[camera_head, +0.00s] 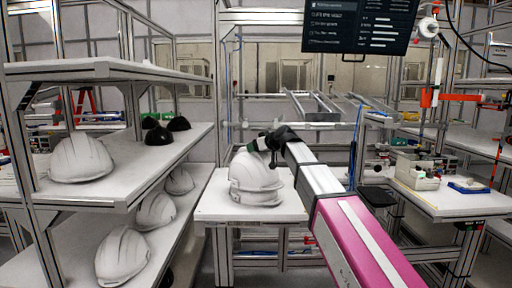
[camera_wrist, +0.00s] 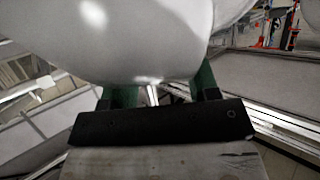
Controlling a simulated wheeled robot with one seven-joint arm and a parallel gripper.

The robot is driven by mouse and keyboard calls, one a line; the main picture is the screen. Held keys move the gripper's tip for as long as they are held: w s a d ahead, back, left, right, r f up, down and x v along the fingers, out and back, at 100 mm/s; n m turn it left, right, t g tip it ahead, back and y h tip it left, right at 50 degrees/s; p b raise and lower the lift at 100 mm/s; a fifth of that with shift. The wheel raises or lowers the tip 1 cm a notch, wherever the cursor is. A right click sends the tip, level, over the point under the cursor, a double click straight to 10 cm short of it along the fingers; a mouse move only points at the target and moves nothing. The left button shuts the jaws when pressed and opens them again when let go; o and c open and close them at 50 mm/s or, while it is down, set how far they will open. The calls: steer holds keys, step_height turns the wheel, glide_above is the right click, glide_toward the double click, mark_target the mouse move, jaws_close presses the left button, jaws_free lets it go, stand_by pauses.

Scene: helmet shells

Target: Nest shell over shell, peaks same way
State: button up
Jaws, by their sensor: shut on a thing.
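A white helmet shell (camera_head: 252,168) is at my gripper (camera_head: 257,146) above the white table in the middle of the head view. A second white shell (camera_head: 257,198) sits on the table directly under it, with mostly its lower part showing. The two overlap closely; I cannot tell whether the upper one is fully seated or which way each peak points. My gripper, with green fingers, is shut on the upper shell near its top. In the wrist view, the held shell's white surface (camera_wrist: 140,40) fills the top, against the fingers (camera_wrist: 155,95).
The shells stand on a white table (camera_head: 220,209). At the left, a shelf unit holds another white shell (camera_head: 80,158) and two black shells (camera_head: 158,136), with more white shells (camera_head: 122,255) lower down. A right bench (camera_head: 440,203) carries boxes and bins.

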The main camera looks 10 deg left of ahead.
steer(key=shift+f, duration=1)
steer(key=o, duration=1.5)
steer(key=shift+o, duration=0.2)
steer(key=shift+d, duration=0.1)
steer(key=v, duration=1)
steer(key=shift+s+d+r, duration=0.15)
steer(key=shift+s+d, duration=0.05)
steer(key=shift+d, duration=0.05)
